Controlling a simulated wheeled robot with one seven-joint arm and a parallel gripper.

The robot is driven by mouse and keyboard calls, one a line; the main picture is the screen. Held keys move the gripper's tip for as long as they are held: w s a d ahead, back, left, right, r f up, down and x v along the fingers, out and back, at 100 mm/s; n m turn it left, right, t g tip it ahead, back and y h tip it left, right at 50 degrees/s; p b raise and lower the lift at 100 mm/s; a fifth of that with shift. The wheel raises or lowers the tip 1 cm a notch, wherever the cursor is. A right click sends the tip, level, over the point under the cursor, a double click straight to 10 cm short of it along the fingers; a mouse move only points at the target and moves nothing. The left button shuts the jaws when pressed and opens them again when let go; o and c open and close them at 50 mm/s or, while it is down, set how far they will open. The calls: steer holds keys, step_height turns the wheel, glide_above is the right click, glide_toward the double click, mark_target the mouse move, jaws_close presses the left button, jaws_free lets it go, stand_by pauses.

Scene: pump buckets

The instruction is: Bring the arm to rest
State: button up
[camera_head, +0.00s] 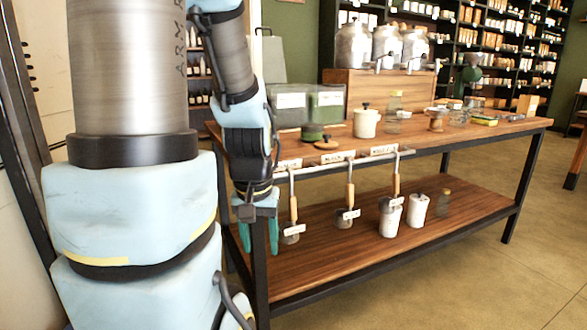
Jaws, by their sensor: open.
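My arm (240,100) is on the left side of the head view, folded with its forearm hanging down. My gripper (259,240) points down at the near left end of the wooden table (460,138). Its two teal fingers are spread apart with nothing seen between them. A dark table leg shows behind the gap between the fingers. I cannot tell whether the gripper touches the table.
Ladles (350,190) hang along the table's front edge, right of my gripper. White containers (390,215) stand on the lower shelf (330,262). Jars, a cream pot (366,122) and large metal urns (354,45) are on top. The floor (470,285) at right is clear.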

step_height(320, 180, up, 24)
steer(key=p, duration=2.2)
steer(key=shift+r+p, duration=0.25)
steer(key=shift+p, duration=0.1)
